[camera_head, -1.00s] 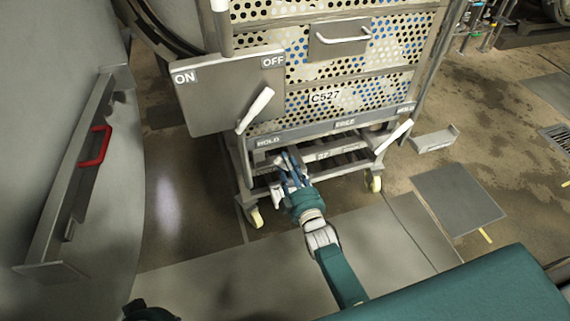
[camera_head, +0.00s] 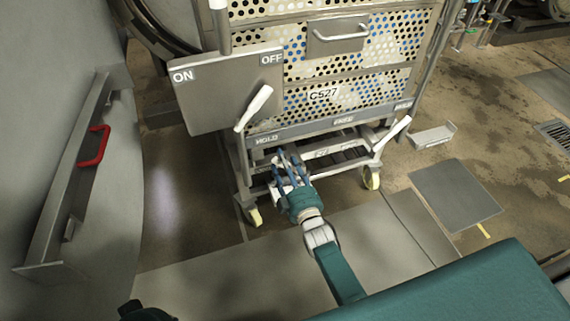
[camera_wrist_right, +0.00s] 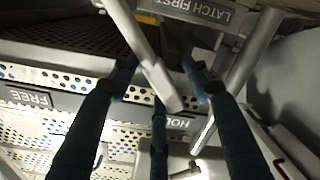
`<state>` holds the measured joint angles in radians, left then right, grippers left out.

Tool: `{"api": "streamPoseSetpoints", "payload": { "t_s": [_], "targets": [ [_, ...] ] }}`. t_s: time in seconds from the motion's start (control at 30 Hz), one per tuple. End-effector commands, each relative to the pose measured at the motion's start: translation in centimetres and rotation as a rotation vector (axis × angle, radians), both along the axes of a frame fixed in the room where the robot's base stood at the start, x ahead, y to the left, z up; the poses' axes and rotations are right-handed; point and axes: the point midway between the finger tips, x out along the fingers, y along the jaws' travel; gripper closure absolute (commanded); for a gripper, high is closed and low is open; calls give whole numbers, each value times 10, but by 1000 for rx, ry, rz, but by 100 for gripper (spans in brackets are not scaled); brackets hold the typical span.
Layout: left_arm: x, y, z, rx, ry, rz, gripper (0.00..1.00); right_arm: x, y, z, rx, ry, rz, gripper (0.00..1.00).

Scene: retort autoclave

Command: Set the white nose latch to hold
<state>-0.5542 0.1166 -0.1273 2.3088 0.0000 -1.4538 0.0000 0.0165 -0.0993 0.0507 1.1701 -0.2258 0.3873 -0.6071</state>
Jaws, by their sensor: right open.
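The white nose latch (camera_head: 392,134) appears as a white lever at the right end of the cart's lower front, beside a grey strip (camera_head: 330,127) marked HOLD, FREE and HOLD. It points up and right. My right gripper (camera_head: 286,163) is open, low in front of the cart, left of that lever and below the left HOLD mark.
A grey ON/OFF panel (camera_head: 215,100) with its own white lever (camera_head: 254,108) stands above the right gripper. A LATCH FIRST sign (camera_wrist_right: 198,12) is in the wrist view. A red handle (camera_head: 93,146) is at left.

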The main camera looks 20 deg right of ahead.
Motion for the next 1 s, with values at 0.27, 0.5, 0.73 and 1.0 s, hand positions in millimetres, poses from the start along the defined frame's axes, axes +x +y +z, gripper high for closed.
{"api": "streamPoseSetpoints", "payload": {
  "t_s": [0.27, 0.5, 0.73, 1.0],
  "targets": [
    [-1, 0, -1, 1, 4, -2, 100, -26, -1, -1, 1, 2, -1, 52],
    [-1, 0, -1, 1, 2, -1, 100, -78, -3, -1, 1, 3, 0, 52],
    [0, 0, -1, 0, 1, 0, 100, -112, -3, 0, 0, 1, 1, 52],
    [0, 0, 0, 0, 1, 0, 100, -120, -4, 0, 0, 1, 1, 52]
  ]
}}
